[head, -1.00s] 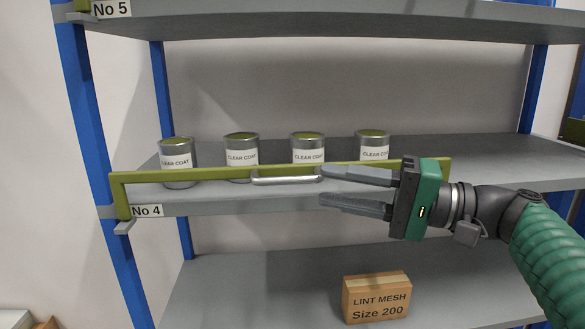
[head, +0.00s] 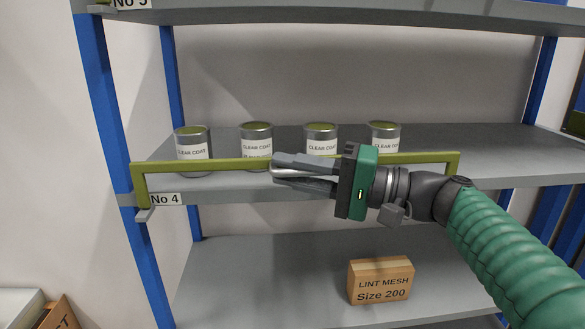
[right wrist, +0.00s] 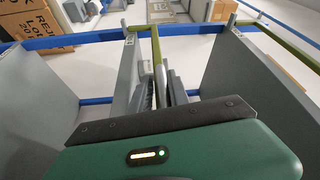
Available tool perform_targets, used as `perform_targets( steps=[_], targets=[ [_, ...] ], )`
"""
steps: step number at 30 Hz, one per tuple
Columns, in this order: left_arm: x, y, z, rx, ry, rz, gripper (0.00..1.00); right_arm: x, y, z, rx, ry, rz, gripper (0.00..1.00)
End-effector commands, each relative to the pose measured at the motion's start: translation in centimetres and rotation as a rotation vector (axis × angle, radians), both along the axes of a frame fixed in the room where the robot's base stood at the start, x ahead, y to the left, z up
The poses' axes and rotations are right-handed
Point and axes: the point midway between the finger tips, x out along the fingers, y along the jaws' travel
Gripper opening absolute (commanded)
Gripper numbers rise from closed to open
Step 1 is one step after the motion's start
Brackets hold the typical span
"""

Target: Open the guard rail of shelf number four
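The green guard rail (head: 215,165) of the shelf labelled No 4 (head: 166,199) runs level across the shelf front, with its silver handle (head: 284,172) near the middle. In the right wrist view the rail (right wrist: 156,45) runs away from me, with the handle (right wrist: 160,76) at the fingers. My right gripper (head: 276,168) reaches in from the right, one finger above and one below the handle. The fingers are close together and look shut on it; they hide part of the handle. It also shows in the right wrist view (right wrist: 160,88). My left gripper is not in view.
Several clear coat cans (head: 257,145) stand on the shelf behind the rail. A lint mesh box (head: 381,280) sits on the shelf below. The shelf No 5 (head: 330,14) is above. Blue posts (head: 112,150) frame the left side.

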Motion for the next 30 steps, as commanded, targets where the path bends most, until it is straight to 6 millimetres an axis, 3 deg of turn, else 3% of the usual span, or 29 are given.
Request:
perform_targets(
  steps=[30],
  targets=[
    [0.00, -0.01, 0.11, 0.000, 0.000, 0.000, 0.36, -0.22, -0.41, 0.88, 0.009, -0.018, 0.000, 0.00]
  ],
)
